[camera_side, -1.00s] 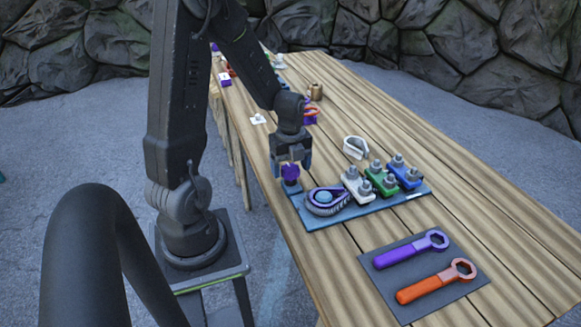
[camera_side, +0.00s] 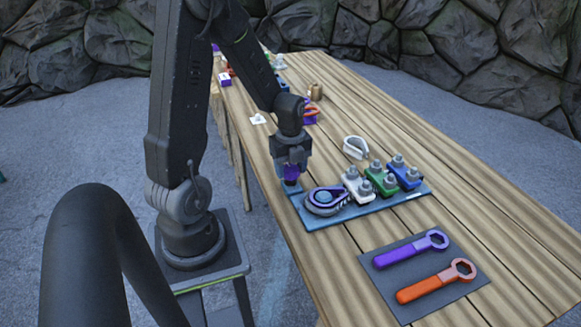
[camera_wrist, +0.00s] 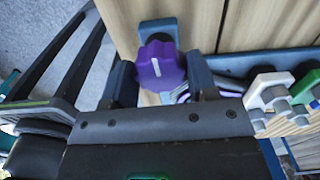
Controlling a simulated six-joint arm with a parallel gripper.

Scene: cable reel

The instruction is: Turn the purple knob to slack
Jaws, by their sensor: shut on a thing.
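The purple knob (camera_wrist: 158,66) is a lobed knob at the left end of the blue base plate (camera_side: 378,208). In the wrist view it sits between the two fingers of my gripper (camera_wrist: 163,80). In the side view my gripper (camera_side: 290,172) points down over the knob (camera_side: 291,174) and hides most of it. The jaws are shut on the knob. Beside it on the plate is a reel (camera_side: 325,199) with a purple and grey coil and a light blue hub.
White (camera_side: 357,184), green (camera_side: 381,178) and blue (camera_side: 404,172) clamp blocks with bolts stand on the plate right of the reel. Purple (camera_side: 411,249) and orange (camera_side: 437,281) wrenches lie on a dark mat in front. A pale curved piece (camera_side: 355,147) lies behind. The table's right side is clear.

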